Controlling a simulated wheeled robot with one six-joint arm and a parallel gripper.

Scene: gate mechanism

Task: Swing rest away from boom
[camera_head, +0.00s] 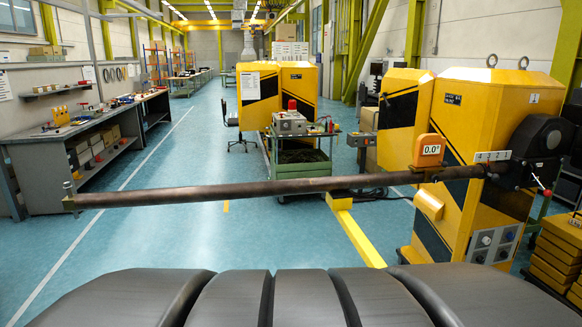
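The boom (260,189) is a long dark bar, nearly level, running from the left of the view to a black pivot housing (541,140) on the yellow gate cabinet (470,140) at right. At its far left end is a small brass-coloured bracket with a short upright pin (68,196). An orange display (429,150) above the boom near the cabinet reads 0.0°. A low yellow piece with a dark top (340,200) shows just below the boom; I cannot tell whether it or the end bracket is the rest. My gripper is not in view.
A green cart (300,165) stands behind the boom, with more yellow cabinets (259,95) behind it. A workbench (95,135) lines the left wall. Yellow blocks (560,250) are stacked at lower right. The blue floor at left is clear.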

